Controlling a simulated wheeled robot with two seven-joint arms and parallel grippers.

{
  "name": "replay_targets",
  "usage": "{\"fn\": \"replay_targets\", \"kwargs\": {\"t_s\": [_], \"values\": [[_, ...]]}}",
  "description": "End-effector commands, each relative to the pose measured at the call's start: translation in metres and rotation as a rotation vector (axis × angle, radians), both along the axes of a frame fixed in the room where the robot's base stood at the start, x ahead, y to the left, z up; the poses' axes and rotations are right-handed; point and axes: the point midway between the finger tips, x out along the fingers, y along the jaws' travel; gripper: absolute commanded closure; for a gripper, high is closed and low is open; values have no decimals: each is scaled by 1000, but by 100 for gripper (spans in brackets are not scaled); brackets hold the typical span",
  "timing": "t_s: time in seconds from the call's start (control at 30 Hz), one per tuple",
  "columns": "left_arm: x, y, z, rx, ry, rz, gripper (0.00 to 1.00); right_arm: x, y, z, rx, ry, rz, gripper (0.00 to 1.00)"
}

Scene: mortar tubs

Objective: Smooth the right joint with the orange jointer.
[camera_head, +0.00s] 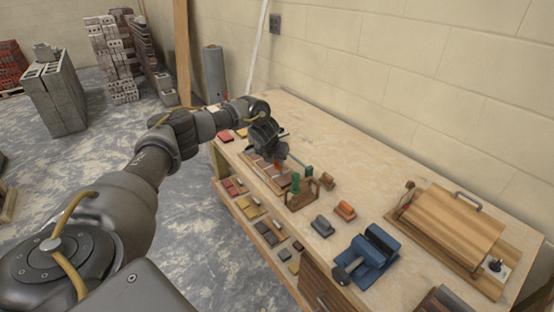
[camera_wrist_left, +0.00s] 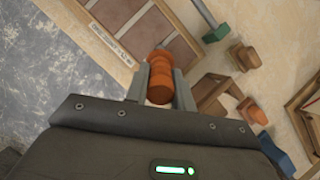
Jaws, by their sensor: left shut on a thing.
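My left gripper (camera_head: 280,158) is shut on the orange jointer (camera_wrist_left: 159,80), whose rounded handle sits between the two fingers in the left wrist view. In the head view only a small orange part of the jointer (camera_head: 281,165) shows below the gripper. The panel with brick faces and pale joints (camera_head: 262,172) lies on the workbench under and beside the gripper. In the left wrist view the panel (camera_wrist_left: 122,57) is at the upper left, with a lettered label on its edge. I cannot tell whether the jointer touches a joint; its working end is hidden. My right gripper is not in view.
A wooden rack with green-handled tools (camera_head: 302,197) stands close to the right of the panel. The bench's back strip is clear.

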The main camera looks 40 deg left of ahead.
Motion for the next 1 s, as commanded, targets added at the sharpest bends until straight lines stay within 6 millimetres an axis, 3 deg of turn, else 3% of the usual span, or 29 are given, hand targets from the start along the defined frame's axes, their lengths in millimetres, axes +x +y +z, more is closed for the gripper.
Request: {"fn": "replay_targets", "kwargs": {"t_s": [1.0], "values": [[-19,6,1,1,1,-1,98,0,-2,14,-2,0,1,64]]}}
